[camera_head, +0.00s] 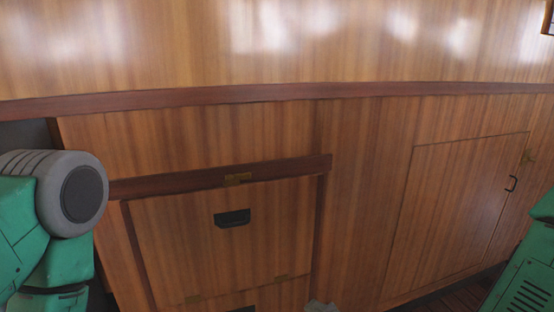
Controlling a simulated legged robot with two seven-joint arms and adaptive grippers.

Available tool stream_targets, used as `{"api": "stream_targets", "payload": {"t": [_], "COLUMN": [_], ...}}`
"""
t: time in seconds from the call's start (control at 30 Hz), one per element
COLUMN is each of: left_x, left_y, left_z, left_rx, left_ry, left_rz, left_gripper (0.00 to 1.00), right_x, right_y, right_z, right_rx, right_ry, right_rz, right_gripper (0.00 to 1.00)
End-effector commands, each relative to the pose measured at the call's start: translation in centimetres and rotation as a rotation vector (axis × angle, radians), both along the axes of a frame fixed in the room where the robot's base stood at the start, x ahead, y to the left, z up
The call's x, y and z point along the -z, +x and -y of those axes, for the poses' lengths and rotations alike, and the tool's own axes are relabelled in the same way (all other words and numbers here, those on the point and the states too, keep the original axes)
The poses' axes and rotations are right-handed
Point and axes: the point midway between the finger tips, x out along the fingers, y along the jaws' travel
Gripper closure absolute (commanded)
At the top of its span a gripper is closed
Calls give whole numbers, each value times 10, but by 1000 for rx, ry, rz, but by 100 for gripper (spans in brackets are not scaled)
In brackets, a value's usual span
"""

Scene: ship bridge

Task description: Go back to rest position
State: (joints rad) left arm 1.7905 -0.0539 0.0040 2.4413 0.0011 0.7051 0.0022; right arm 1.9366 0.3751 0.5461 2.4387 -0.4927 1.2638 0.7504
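My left arm's green links with a grey round joint show at the left edge of the head view. Part of my green body or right arm shows at the lower right edge. Neither gripper can be made out in the view. A small grey piece (320,306) just enters at the bottom edge, and I cannot tell what it is.
A wooden wall fills the view, with a dark red-brown rail (290,92) across it. A closed wooden panel (220,250) with a black recessed handle (232,218) is left of centre.

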Motion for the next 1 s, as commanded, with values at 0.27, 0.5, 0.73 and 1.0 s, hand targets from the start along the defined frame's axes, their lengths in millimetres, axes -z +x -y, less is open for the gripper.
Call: {"api": "stream_targets", "payload": {"t": [0.27, 0.5, 0.73, 1.0], "left_x": [-28, -63, -105, -113], "left_y": [0, 0, 0, 0], "left_z": [0, 0, 0, 0], "left_rx": [1, 1, 1, 1], "left_ry": [-1, -1, -1, -1], "left_rz": [0, -1, 0, -1], "left_gripper": [18, 18, 18, 18], "right_x": [53, 106, 126, 125], "right_y": [-39, -100, -176, -201], "right_z": [20, 73, 172, 214], "right_rx": [-105, -292, -574, -690], "right_ry": [-308, -704, -1136, -1278], "right_rz": [-105, -246, -432, -508], "right_gripper": [71, 71, 71, 71]}}
